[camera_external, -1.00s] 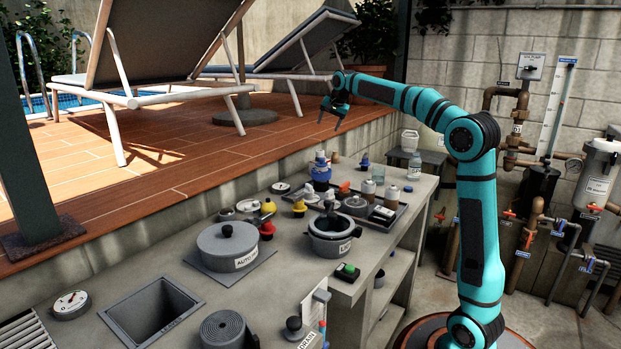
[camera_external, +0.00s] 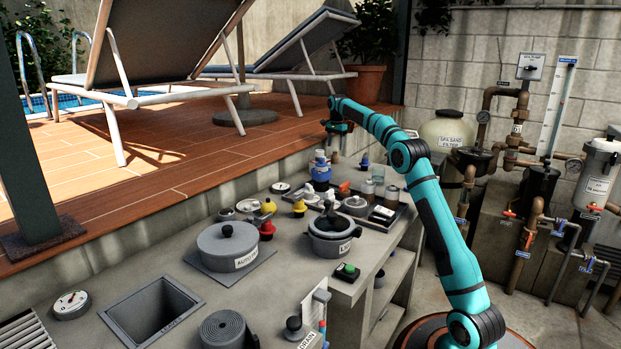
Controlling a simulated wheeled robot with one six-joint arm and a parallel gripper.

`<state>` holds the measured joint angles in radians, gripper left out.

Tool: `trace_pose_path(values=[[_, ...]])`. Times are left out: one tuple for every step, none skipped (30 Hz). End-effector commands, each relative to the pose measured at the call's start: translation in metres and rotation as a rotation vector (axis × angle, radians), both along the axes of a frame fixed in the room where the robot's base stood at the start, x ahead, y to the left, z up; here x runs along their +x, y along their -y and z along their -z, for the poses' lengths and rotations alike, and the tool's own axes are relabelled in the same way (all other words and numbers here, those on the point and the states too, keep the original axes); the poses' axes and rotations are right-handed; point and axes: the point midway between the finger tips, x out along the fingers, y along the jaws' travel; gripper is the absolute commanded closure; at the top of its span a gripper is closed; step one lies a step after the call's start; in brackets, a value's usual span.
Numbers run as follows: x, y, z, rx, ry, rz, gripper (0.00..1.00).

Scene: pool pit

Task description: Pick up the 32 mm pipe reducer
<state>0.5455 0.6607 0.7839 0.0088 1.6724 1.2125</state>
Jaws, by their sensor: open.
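My gripper (camera_external: 338,128) is at the end of the teal arm, in front of the deck edge and above the far end of the counter (camera_external: 285,268). It is open, small and dark in this view, and no held object shows. It is apart from the parts on the counter. Several small fittings stand at the counter's far end, among them a blue one (camera_external: 321,174), a yellow one (camera_external: 299,208) and a red one (camera_external: 267,228). I cannot tell which of the small parts is the 32 mm pipe reducer.
A dark tray (camera_external: 398,214) with bottles lies at the far right. The wooden deck (camera_external: 160,165) rises behind. Pipes and a sand filter (camera_external: 447,130) stand right.

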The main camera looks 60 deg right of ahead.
Motion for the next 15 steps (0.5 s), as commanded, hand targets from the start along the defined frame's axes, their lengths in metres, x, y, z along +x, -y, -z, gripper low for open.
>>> trace_pose_path(values=[[0.0,0.001,0.003,0.002,-0.003,0.002,0.36],[0.0,0.001,0.006,0.002,-0.003,0.003,0.36],[0.0,0.001,0.009,0.002,-0.003,0.003,0.36],[0.0,0.001,0.012,0.002,-0.003,0.003,0.36],[0.0,0.001,0.014,0.003,-0.003,0.003,0.36],[0.0,0.001,0.017,0.002,-0.003,0.002,0.36],[0.0,0.001,0.019,0.001,-0.002,0.002,0.36],[0.0,0.001,0.022,0.001,-0.002,0.002,0.36],[0.0,0.0,0.026,0.001,-0.002,0.002,0.36],[0.0,0.0,0.03,0.002,-0.002,0.002,0.36],[0.0,0.0,0.034,0.003,-0.003,0.002,0.36],[0.0,0.0,0.04,0.002,-0.002,0.001,0.36],[0.0,0.0,0.045,0.002,-0.002,0.001,0.36],[0.0,0.0,0.05,0.002,-0.002,0.001,0.36],[0.001,0.0,0.055,0.001,-0.001,0.001,0.36]])
